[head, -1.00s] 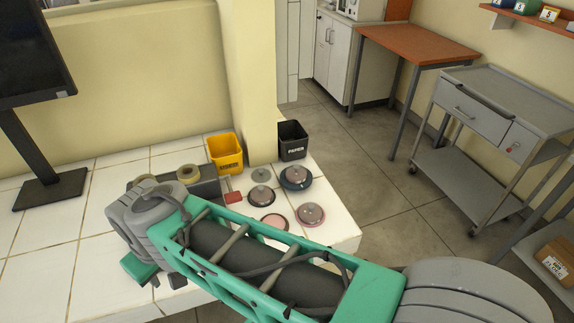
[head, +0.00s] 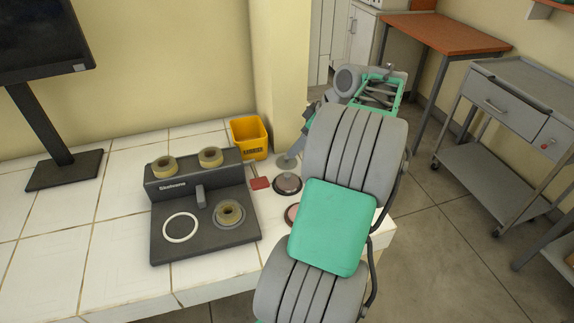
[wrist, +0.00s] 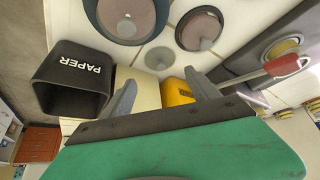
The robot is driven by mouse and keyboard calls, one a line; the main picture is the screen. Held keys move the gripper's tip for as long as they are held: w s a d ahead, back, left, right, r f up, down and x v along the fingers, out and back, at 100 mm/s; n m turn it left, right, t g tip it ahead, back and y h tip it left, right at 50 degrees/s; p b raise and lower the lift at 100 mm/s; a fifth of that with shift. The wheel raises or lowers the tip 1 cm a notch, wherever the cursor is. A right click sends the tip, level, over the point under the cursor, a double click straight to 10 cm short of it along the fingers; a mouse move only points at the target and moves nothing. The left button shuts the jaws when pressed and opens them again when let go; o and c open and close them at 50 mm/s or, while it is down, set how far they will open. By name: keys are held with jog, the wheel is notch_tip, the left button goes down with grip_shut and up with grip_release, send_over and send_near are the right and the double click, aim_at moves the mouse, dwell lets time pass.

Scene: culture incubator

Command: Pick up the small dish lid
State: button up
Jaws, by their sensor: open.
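My gripper (wrist: 160,76) is open and empty in the wrist view, its two fingers spread apart. A small grey disc (wrist: 160,58), perhaps the small dish lid, lies on the white tiles just beyond the fingertips in that view. A larger dark dish with a lid (wrist: 125,15) is cut by the wrist view's top edge. A pink dish (head: 291,214) is partly hidden behind my arm.
A yellow bin (head: 249,137) stands by the wall; a black PAPER bin (wrist: 75,80) is close to my gripper in the wrist view.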

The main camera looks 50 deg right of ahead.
aim_at(287, 157)
jog(key=x, duration=0.7)
jog(key=shift+w+a+f+b, duration=0.1)
jog(key=shift+a+b, duration=0.1)
jog(key=shift+b, duration=0.15)
jog(key=shift+c, duration=0.6)
jog(key=c, duration=1)
jog(key=shift+o, duration=0.2)
